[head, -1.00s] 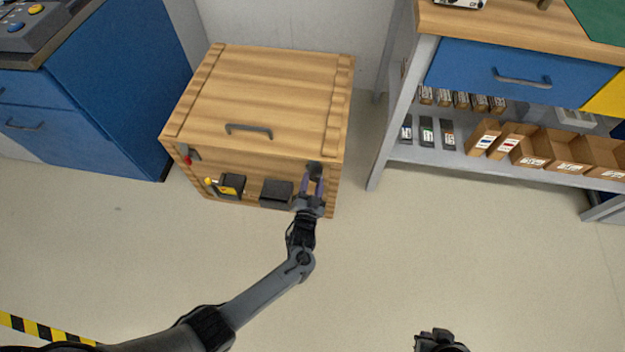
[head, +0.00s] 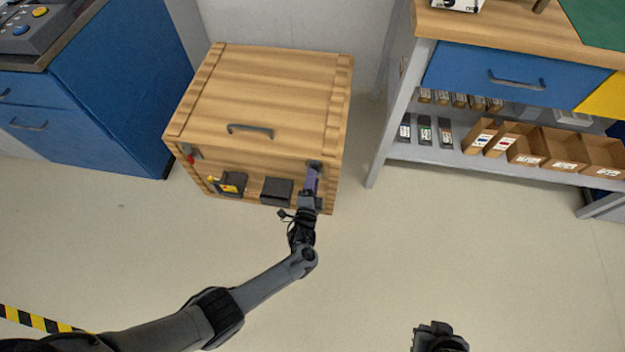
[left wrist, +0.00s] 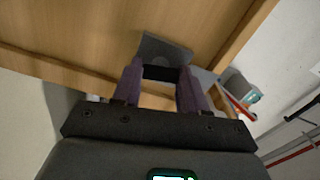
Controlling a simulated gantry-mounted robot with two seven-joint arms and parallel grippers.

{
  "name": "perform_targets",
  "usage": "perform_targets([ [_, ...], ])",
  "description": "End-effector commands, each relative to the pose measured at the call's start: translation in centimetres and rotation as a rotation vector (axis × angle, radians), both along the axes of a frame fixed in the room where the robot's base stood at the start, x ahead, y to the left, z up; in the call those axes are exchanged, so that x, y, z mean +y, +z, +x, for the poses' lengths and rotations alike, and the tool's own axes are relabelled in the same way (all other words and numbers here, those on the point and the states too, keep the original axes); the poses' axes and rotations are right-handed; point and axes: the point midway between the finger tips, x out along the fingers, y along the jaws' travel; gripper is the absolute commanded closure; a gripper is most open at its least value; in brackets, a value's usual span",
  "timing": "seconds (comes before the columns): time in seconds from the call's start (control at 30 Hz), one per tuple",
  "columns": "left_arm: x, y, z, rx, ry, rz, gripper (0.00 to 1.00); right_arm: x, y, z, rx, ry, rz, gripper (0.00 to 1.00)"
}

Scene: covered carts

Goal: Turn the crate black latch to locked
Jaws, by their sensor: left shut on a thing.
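The wooden crate (head: 255,95) stands on the floor against the wall, lid down. Its black latch (head: 314,165) is at the right end of the front face, mostly hidden by my left gripper (head: 311,183). In the left wrist view, the purple fingers of my left gripper (left wrist: 159,76) are shut on the dark bar of the black latch (left wrist: 163,50), with its grey plate just beyond them. Whether the latch stands locked is not clear. My right gripper (head: 439,337) is at the bottom edge of the head view, away from the crate; its fingers cannot be made out.
The crate front also carries a red-tipped lever (head: 188,156), a yellow-marked box (head: 231,184) and a black box (head: 276,191). A blue cabinet (head: 120,95) stands left, a workbench with shelf bins (head: 527,150) right. The floor in front is clear.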

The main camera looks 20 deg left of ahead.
Motion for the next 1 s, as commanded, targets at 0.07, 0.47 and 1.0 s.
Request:
perform_targets([
  [0.07,0.04,-0.03,-0.04,0.009,0.001,0.036,0.88,-0.08,0.1,-0.01,0.001,0.002,-0.003,1.0],
  [0.47,0.07,0.0,0.0,0.023,0.002,0.109,0.88,-0.15,0.18,-0.01,0.0,0.004,-0.007,1.0],
  [1.0,0.05,0.02,0.0,0.022,0.001,0.108,0.32,0.09,0.21,-0.01,0.001,-0.002,0.004,1.0],
])
